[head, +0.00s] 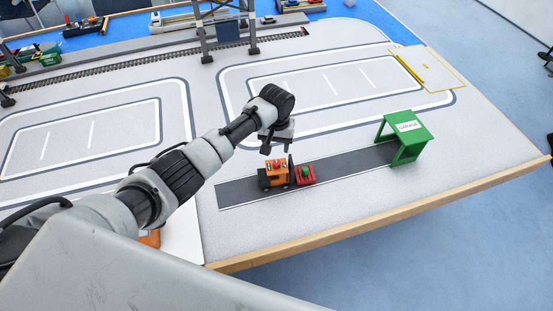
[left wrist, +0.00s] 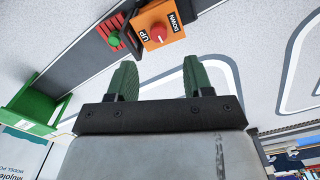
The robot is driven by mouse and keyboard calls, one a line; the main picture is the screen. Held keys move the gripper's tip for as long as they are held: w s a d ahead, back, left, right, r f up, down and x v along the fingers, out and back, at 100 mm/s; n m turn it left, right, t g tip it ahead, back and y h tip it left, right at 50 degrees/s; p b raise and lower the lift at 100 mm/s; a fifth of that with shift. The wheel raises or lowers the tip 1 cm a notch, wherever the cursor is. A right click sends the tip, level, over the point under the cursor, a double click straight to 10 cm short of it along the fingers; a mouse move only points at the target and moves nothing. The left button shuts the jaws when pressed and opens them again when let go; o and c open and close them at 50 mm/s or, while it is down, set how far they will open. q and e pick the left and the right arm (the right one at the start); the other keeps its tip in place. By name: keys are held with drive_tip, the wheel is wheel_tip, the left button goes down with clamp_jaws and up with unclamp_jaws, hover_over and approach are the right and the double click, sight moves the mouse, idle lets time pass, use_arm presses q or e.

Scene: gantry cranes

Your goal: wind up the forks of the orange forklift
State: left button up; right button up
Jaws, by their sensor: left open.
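The orange forklift (head: 273,176) stands on the dark road strip in the head view. In the left wrist view its orange top (left wrist: 152,14) carries a red knob (left wrist: 159,33) between the labels UP and DOWN. A red load (head: 306,178) with a green knob sits at its fork end; it also shows in the left wrist view (left wrist: 108,27). The forks themselves cannot be made out. My left gripper (head: 278,147) is just above the forklift, pointing down. Its green fingers (left wrist: 158,63) are apart and empty, with the red knob a little beyond them. My right gripper is not in view.
A green garage (head: 409,127) stands at the right end of the road strip (head: 240,193). A wooden edge (head: 370,219) bounds the table in front. Gantry legs (head: 203,42) and rails are at the back. The white-lined lots (head: 330,82) are clear.

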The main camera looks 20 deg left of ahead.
sight(277, 162)
use_arm(q)
wheel_tip(277, 162, down, 7)
drive_tip(key=shift+d+f+b, duration=0.1)
drive_tip(key=shift+d+b, duration=0.05)
drive_tip(key=shift+b, duration=0.15)
drive_tip(key=shift+f, duration=0.5)
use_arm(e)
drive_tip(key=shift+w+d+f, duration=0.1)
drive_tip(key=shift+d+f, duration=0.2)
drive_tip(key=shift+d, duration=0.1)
use_arm(q)
drive_tip(key=c, duration=0.9)
drive_tip(key=shift+m, duration=1.1)
drive_tip(key=shift+c, duration=0.2)
drive_tip(key=m, duration=0.2)
drive_tip(key=shift+m+b, duration=0.3)
drive_tip(key=shift+b, duration=0.1)
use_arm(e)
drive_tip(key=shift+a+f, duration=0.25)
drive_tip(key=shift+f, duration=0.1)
use_arm(q)
drive_tip(key=o, duration=0.9)
